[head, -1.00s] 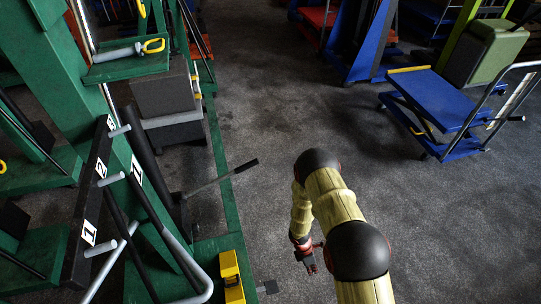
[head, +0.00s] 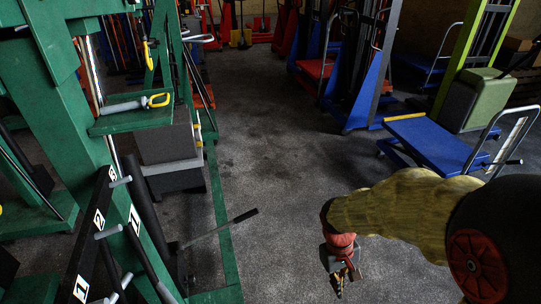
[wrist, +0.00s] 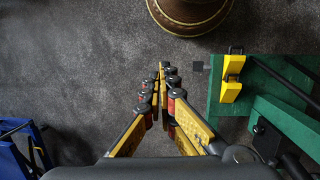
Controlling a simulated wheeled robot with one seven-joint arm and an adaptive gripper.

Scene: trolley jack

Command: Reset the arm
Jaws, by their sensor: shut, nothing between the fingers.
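My arm enters the head view from the lower right and reaches left, with its end bent downward. My gripper (head: 341,284) hangs at the bottom of the head view, pointing down over the bare grey floor. In the wrist view its two yellow-and-black fingers (wrist: 163,72) come together at the tips with nothing between them. It touches nothing that I can see.
A green steel frame (head: 222,235) with a long lever (head: 235,222) stands left of my gripper. A yellow block (wrist: 231,80) sits on its green foot (wrist: 275,68). A blue trolley (head: 430,140) stands at the right. The middle floor is clear.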

